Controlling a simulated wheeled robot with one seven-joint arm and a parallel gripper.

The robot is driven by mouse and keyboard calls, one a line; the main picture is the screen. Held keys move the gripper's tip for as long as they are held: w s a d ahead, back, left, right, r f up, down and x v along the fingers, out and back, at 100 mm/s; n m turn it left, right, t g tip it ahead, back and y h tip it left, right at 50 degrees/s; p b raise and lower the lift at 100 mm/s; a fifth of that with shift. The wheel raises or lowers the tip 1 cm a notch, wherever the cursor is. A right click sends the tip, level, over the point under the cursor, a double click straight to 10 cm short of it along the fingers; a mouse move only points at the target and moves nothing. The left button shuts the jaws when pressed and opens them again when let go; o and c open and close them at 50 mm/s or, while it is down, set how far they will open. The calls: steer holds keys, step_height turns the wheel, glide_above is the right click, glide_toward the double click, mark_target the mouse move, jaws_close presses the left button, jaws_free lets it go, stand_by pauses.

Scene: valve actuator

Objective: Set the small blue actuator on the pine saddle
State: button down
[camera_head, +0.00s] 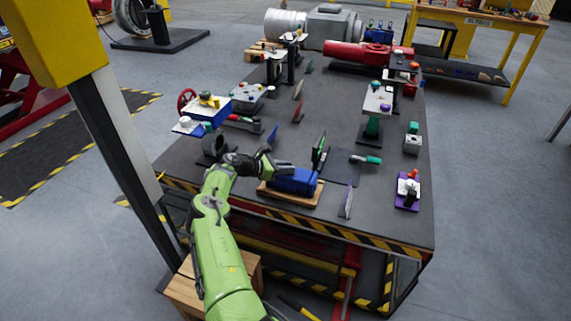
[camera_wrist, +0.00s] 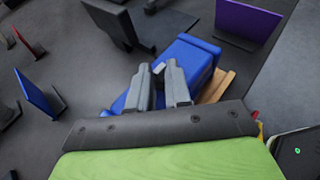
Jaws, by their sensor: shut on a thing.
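The small blue actuator (camera_head: 294,181) lies at the pine saddle (camera_head: 291,197) near the front edge of the grey table. In the wrist view the blue actuator (camera_wrist: 194,56) is under my fingers, and a strip of the pine saddle (camera_wrist: 216,88) shows beside it. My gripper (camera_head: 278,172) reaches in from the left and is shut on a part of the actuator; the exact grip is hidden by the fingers. In the wrist view the fingertips (camera_wrist: 159,78) are close together. I cannot tell whether the actuator rests fully on the saddle.
A dark upright panel with green (camera_head: 319,151) stands just behind the actuator. A purple panel (camera_head: 347,201) stands to its right and a blue panel (camera_head: 271,136) behind my gripper. A green-handled tool (camera_head: 367,159) lies to the right.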

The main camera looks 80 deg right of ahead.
steer(key=shift+r, duration=0.25)
steer(key=c, duration=1.4)
jaws_free()
steer(key=shift+f, duration=0.25)
steer(key=shift+c, duration=0.2)
steer(key=o, duration=0.4)
steer(key=shift+r, duration=0.1)
steer(key=p+v, duration=0.2)
steer(key=v, duration=1)
steer(key=shift+p, duration=0.4)
